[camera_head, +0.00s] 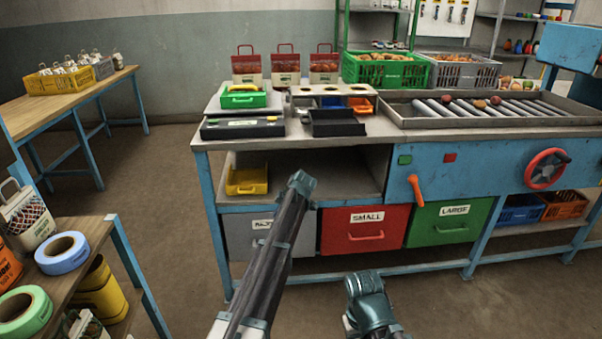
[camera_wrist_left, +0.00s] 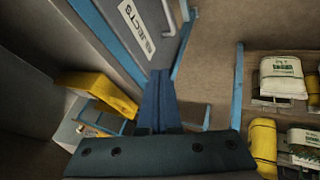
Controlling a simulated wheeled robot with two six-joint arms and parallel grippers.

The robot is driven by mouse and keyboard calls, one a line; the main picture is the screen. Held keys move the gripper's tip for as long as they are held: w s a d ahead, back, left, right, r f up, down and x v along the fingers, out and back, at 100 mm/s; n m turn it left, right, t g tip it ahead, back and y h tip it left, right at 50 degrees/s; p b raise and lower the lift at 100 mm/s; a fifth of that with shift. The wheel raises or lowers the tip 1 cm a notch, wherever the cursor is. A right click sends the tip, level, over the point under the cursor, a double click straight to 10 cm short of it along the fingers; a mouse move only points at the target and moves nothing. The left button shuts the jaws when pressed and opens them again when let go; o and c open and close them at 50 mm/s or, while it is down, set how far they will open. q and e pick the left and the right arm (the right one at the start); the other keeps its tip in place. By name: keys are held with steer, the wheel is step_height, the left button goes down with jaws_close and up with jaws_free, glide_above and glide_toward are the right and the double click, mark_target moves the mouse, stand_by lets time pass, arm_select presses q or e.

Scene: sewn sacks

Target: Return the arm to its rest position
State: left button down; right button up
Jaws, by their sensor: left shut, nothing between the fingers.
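My left arm comes up from the bottom of the head view, and my left gripper (camera_head: 302,182) is at its upper end, in front of the sorting bench. In the left wrist view my left gripper (camera_wrist_left: 158,100) shows closed fingers with nothing between them. The fingers point toward the grey drawer (camera_wrist_left: 130,50) with the partly visible REJECTS label. That drawer (camera_head: 240,235) is partly behind my arm in the head view. A teal part of my own body shows at the bottom centre, but I see no right fingertips.
The sorting bench (camera_head: 350,139) has a yellow bin (camera_head: 247,181) on its shelf, with a red drawer (camera_head: 365,229) and a green drawer (camera_head: 448,221) below. A low wooden table (camera_head: 75,275) with tape rolls stands at left. Floor between them is clear.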

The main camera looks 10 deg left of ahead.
arm_select(q)
steer(key=s+d+r+m+g+h+p, duration=0.1)
steer(key=s+d+r+m+p, duration=0.5)
steer(key=s, duration=0.8)
steer(key=s+d+r+m+g+h+p, duration=0.1)
steer(key=s+d+r+m+p, duration=0.5)
steer(key=s, duration=0.8)
steer(key=s+d+r+m+g+h+p, duration=0.2)
steer(key=s+d+r+m+p, duration=0.5)
steer(key=s+m+p, duration=0.3)
steer(key=s+r+p, duration=0.1)
steer(key=s, duration=0.3)
steer(key=shift+s+r+m+h, duration=0.3)
steer(key=shift+r+m, duration=0.05)
steer(key=shift+m, duration=0.05)
